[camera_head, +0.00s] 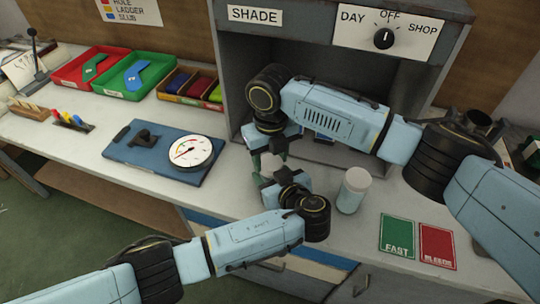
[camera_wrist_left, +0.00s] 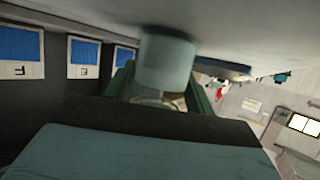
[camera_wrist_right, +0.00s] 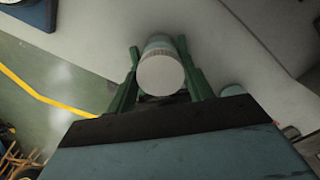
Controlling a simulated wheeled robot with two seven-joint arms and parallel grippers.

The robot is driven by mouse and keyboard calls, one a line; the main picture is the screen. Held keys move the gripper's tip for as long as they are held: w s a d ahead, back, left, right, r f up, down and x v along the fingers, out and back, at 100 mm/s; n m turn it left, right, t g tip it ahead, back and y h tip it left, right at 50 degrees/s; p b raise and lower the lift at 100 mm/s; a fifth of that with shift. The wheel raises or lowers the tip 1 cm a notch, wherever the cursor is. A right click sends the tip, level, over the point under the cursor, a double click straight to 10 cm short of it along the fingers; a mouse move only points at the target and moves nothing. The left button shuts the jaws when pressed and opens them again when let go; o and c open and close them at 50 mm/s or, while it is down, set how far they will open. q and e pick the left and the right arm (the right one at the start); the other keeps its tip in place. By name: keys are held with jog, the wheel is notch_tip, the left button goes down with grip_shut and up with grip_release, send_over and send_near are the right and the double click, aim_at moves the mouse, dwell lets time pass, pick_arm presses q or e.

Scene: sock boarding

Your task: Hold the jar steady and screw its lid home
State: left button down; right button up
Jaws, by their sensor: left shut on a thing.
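A jar with a pale lid shows between my two grippers, mostly hidden in the head view (camera_head: 271,164). My left gripper (camera_head: 262,178) comes in low from the front and is shut on the jar's body; the left wrist view shows the pale blue-grey jar (camera_wrist_left: 165,62) between its green fingers. My right gripper (camera_head: 271,155) points down over the same jar. In the right wrist view its fingers (camera_wrist_right: 160,62) stand either side of the round white lid (camera_wrist_right: 160,75), with a slim gap visible, so it looks open. Whether the lid sits fully down is hidden.
A second white-lidded jar (camera_head: 353,190) stands right of the grippers. Green (camera_head: 397,236) and red (camera_head: 437,246) cards lie farther right. A blue board with a dial gauge (camera_head: 192,152) lies left. The grey SHADE booth (camera_head: 225,75) stands behind.

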jog(key=shift+a, duration=0.1)
jog(key=c, duration=0.5)
jog(key=m, duration=0.5)
jog(key=shift+m, duration=0.3)
jog(key=m, duration=0.4)
jog(key=o, duration=1.1)
jog(key=shift+r, duration=2.3)
